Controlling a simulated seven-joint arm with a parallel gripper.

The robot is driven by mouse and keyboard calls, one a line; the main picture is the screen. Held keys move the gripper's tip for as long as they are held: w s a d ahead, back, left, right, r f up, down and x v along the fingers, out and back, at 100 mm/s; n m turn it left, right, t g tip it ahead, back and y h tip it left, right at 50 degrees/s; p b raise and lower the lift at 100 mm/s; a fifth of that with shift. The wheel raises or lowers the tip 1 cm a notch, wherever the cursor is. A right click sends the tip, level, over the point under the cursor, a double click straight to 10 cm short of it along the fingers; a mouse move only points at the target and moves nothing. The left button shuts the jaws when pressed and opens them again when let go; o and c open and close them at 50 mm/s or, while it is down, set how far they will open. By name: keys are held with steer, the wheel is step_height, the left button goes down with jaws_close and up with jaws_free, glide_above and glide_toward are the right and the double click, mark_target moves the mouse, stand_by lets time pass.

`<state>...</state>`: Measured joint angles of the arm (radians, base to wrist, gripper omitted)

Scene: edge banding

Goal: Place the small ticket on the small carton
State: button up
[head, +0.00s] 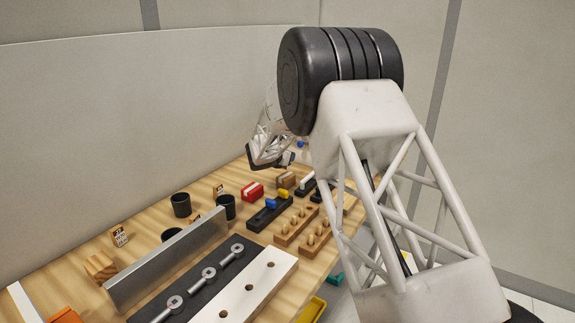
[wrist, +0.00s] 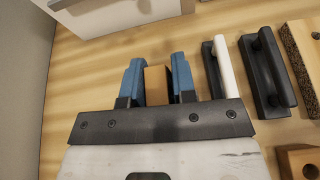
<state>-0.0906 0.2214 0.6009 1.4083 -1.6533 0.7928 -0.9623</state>
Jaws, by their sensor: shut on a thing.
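In the wrist view my gripper (wrist: 156,62) has its two blue fingers on either side of an orange-brown block (wrist: 157,86) and is shut on it. I cannot tell whether this block is the small ticket. In the head view my gripper is at the far end of the table, small and partly hidden by my arm. A small brown box (head: 287,180), possibly the small carton, sits on the table beside a red box (head: 252,191). Small printed cards stand at the left (head: 120,236) and by the dark cups (head: 218,190).
Dark cups (head: 181,205), a tall metal plate (head: 168,262) and a white holed board (head: 248,287) fill the near table. In the wrist view, black blocks with a white bar (wrist: 225,65) and a black bar (wrist: 265,75) stand right. A pale box (wrist: 115,14) is at the top.

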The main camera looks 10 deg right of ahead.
steer(key=shift+f, duration=0.1)
steer(key=shift+f, duration=1.65)
steer(key=shift+f, duration=0.15)
steer(key=o, duration=0.9)
steer(key=shift+r, duration=0.2)
steer(key=v, duration=1.2)
steer(key=shift+f, duration=0.15)
